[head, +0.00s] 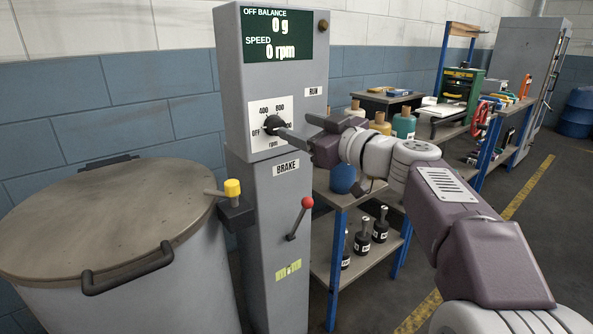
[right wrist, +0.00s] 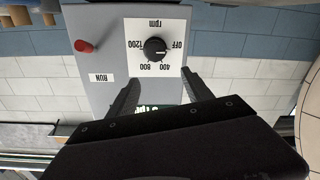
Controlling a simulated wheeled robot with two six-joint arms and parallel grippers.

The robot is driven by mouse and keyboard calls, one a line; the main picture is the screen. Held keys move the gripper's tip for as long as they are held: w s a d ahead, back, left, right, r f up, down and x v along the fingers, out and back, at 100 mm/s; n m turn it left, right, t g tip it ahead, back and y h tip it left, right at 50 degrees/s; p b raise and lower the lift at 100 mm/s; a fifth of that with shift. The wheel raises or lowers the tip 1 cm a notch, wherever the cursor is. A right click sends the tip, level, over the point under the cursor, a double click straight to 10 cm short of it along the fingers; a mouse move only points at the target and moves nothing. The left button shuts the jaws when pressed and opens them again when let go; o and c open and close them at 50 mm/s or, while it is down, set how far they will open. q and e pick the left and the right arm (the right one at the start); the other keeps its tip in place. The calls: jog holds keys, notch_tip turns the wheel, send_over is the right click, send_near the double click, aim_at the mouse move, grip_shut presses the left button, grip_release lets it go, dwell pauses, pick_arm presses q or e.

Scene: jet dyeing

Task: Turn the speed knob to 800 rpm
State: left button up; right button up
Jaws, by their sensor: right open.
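The black speed knob (head: 272,124) sits on a white dial plate (head: 262,143) on the grey control column. The dial carries OFF, 400, 800 and 1200 marks; I cannot clearly tell where the knob points. The display (head: 278,36) reads 0 g and 0 rpm. My right gripper (head: 294,125) is open and empty, its fingers spread in front of the dial. In the right wrist view the picture is upside down; the knob (right wrist: 155,49) shows beyond the gap between the fingertips (right wrist: 162,80), apart from them. My left gripper is not in view.
A red-balled brake lever (head: 306,203) stands out below the panel. A lidded drum (head: 110,215) with a dark handle is at left, beside a yellow knob (head: 232,188). A blue-framed shelf (head: 338,270) with bottles stands right of the column.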

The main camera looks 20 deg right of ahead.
aim_at(276, 126)
jog(key=w+a+f+p, duration=0.1)
jog(key=w+a+f, duration=0.1)
jog(key=w, duration=0.5)
jog(key=shift+w+f+h, duration=0.25)
jog(key=shift+h, duration=0.05)
grip_shut()
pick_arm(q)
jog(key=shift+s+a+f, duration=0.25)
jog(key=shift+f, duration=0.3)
pick_arm(e)
jog(key=shift+m, duration=0.3)
